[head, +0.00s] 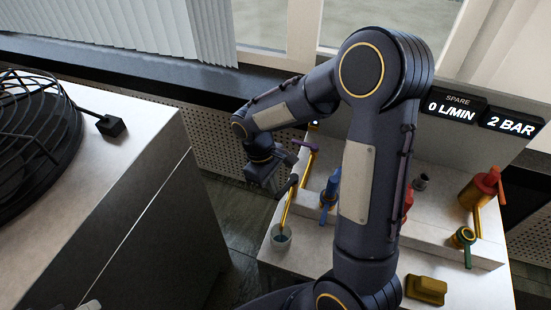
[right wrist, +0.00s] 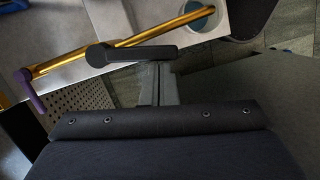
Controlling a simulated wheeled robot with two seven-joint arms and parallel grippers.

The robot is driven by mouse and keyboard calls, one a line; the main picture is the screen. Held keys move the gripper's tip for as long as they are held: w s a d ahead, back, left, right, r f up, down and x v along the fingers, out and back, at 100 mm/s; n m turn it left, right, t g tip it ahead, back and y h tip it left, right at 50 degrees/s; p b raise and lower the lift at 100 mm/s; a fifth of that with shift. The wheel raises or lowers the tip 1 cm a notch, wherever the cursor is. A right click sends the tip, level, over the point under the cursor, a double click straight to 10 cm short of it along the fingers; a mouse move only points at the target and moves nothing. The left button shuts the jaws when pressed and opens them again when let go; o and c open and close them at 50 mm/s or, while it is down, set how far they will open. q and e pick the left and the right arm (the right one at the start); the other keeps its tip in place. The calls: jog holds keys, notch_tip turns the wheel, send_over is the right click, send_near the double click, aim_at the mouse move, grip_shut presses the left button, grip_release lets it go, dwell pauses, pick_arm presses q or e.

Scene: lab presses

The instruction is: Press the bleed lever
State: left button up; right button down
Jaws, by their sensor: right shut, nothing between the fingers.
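A thin gold pipe (head: 291,197) slants down to a small cup (head: 281,238) at the bench's left edge. A black lever (head: 287,187) sits on this pipe, and a purple lever (head: 304,144) is at its upper end. No label shows which is the bleed lever. My right gripper (head: 272,187) is shut and empty beside the black lever. In the right wrist view, its grey fingers (right wrist: 157,72) end right at the black lever (right wrist: 130,54); I cannot tell whether they touch. The purple lever (right wrist: 30,91) is to the left.
The bench also bears a blue lever valve (head: 329,190), a red-topped valve (head: 480,188), a green-handled valve (head: 465,245) and a yellow block (head: 427,290). Displays (head: 459,108) read 0 L/MIN and 2 BAR. A cabinet (head: 130,180) with a caged fan (head: 30,125) stands left, across a floor gap.

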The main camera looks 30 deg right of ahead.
jog(key=shift+d, duration=0.1)
jog(key=shift+w+d, duration=0.25)
jog(key=shift+d, duration=0.45)
jog(key=d+v, duration=0.1)
jog(key=v, duration=0.6)
jog(key=shift+a+r, duration=0.4)
jog(key=shift+a, duration=0.15)
